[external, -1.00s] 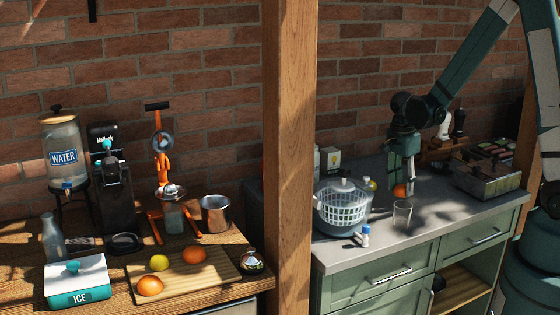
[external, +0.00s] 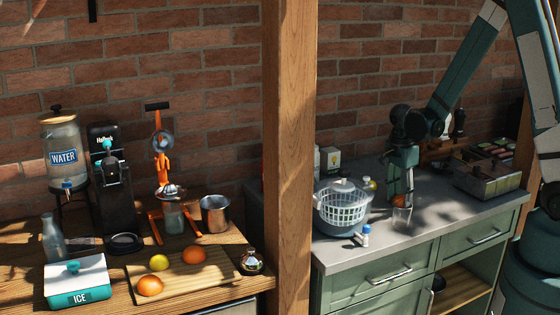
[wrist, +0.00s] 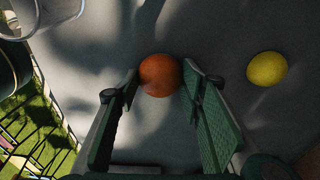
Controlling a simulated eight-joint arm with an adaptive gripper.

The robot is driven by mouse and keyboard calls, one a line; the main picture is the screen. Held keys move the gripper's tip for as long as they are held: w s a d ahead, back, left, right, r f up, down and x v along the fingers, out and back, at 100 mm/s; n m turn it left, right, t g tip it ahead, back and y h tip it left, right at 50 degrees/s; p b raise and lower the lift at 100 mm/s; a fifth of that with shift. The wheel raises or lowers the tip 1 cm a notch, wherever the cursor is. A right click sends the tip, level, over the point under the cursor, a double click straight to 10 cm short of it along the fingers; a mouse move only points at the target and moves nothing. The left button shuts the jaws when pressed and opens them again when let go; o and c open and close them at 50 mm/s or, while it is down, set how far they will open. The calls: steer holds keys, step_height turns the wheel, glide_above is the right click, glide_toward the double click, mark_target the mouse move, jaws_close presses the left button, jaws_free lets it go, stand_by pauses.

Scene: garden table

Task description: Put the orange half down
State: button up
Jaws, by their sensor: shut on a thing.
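The orange half (external: 399,201) is at the tips of my gripper (external: 401,195), low over the grey countertop (external: 450,208). In the wrist view the orange half (wrist: 159,75) shows as a round orange shape between the two green-padded fingers (wrist: 160,80), which are shut on it. I cannot tell whether it touches the counter. In the external view the clear glass (external: 401,216) partly overlaps it in front.
A yellow fruit (wrist: 267,68) lies right of the orange in the wrist view. A metal bin (external: 488,180) stands right; counter between is clear.

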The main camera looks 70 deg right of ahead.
mark_target(398, 198)
steer(key=shift+f, duration=0.15)
steer(key=o, duration=0.9)
steer(key=shift+r, duration=0.3)
steer(key=shift+w+a+r+p, duration=0.1)
steer(key=shift+w+a+r, duration=0.05)
steer(key=shift+r, duration=1.8)
steer(key=shift+w+a+r+p, duration=0.15)
steer(key=shift+w+a+r, duration=0.05)
steer(key=shift+r, duration=1.75)
steer(key=shift+w+a+r+p, duration=0.1)
steer(key=shift+w+a+r, duration=0.05)
steer(key=shift+r, duration=1.8)
